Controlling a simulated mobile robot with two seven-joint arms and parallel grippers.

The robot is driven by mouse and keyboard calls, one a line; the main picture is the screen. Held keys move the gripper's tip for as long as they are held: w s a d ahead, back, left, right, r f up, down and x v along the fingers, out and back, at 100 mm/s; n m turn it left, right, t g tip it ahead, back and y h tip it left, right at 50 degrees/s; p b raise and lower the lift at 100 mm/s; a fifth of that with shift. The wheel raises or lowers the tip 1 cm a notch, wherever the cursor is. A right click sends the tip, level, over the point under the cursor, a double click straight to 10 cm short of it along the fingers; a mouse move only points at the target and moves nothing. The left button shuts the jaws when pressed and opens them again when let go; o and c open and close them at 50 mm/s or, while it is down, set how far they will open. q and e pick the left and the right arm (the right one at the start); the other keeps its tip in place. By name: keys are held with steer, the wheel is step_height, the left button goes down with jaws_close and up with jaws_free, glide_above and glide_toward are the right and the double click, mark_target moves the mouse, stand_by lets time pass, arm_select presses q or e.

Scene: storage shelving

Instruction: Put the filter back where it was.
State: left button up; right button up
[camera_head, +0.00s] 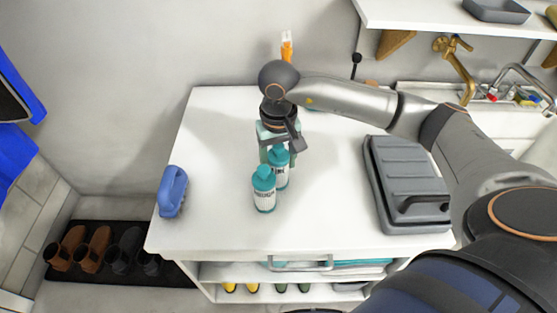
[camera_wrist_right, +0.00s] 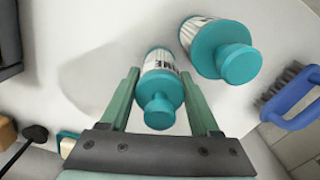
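I cannot make out anything that is clearly a filter. Two white bottles with teal caps and dark lettering stand upright on the white cabinet top (camera_head: 215,135). The front bottle (camera_head: 264,190) stands free, and it shows at the upper right in the right wrist view (camera_wrist_right: 222,52). The rear bottle (camera_head: 280,168) is partly hidden by my right gripper (camera_head: 272,148). In the right wrist view this rear bottle (camera_wrist_right: 160,88) stands between the two green fingers (camera_wrist_right: 160,100). Narrow gaps seem to show beside it, so the gripper looks open around it. My left gripper is out of view.
A blue brush (camera_head: 172,190) lies at the cabinet's left edge. A grey lidded case (camera_head: 408,190) lies at the right. An orange-and-white item (camera_head: 286,48) stands at the back. A sink with a brass tap (camera_head: 455,70) is at the far right. The front middle of the top is clear.

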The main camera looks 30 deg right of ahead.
steer(key=o, duration=0.4)
steer(key=shift+r, duration=0.1)
